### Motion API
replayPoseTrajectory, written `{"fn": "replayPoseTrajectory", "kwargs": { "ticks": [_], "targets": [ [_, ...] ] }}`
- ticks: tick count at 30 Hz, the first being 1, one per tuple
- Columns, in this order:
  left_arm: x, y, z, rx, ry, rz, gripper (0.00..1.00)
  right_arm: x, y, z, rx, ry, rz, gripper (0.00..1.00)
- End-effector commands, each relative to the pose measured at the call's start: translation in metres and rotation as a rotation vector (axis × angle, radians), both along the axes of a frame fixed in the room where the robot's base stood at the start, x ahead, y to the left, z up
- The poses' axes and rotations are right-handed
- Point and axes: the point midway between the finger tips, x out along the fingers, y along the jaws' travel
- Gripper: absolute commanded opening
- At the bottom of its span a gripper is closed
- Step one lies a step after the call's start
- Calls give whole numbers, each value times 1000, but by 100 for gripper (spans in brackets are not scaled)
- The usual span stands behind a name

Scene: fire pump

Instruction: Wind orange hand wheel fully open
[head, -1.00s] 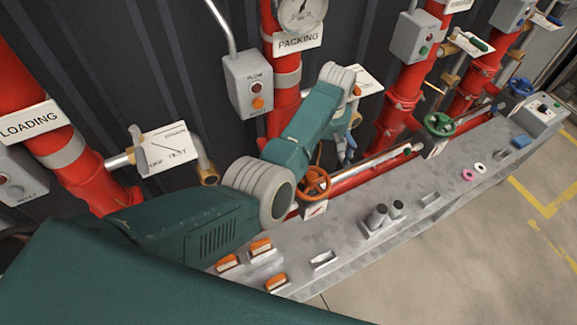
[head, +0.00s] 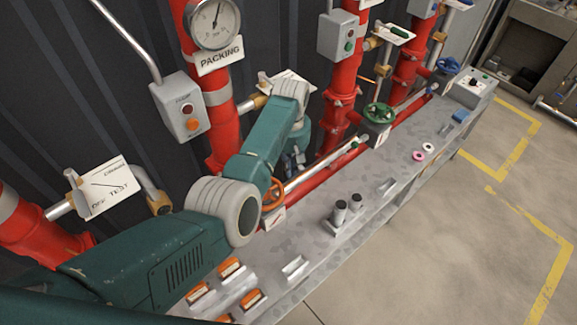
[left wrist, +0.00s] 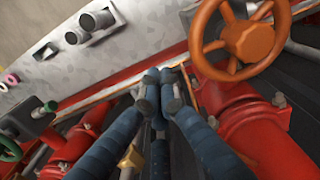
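The orange hand wheel (head: 272,196) sits low by the wall end of the grey bench, partly hidden behind my left arm in the head view. In the left wrist view the wheel (left wrist: 238,40) shows large at the upper right, on a red valve body (left wrist: 262,130). My left gripper (left wrist: 160,80) has blue ribbed fingers whose tips lie close together; it looks shut and empty. The fingers are to the left of the wheel and apart from it. In the head view the left gripper (head: 293,162) is small and partly hidden behind the wheel-side arm link. My right gripper is not in view.
Red vertical pipes (head: 208,100) and a pressure gauge (head: 214,22) stand behind the bench (head: 330,225). A green hand wheel (head: 379,114) and a blue one (head: 448,66) lie further along. Orange-topped blocks and dark cylinders (head: 339,212) stand on the bench.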

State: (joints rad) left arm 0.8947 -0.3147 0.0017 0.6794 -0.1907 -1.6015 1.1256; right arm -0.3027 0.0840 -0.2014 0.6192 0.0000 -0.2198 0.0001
Motion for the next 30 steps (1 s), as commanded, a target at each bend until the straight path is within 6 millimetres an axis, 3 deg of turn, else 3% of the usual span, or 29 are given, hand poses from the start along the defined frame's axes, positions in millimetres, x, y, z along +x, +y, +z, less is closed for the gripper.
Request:
{"fn": "replayPoseTrajectory", "kwargs": {
  "ticks": [7,21,30],
  "targets": [
    [4,8,4,3,-3,61,0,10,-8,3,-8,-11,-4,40],
    [21,53,3,6,-3,511,0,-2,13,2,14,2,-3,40],
    [27,71,4,5,-2,701,0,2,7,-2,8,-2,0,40]
  ]
}}
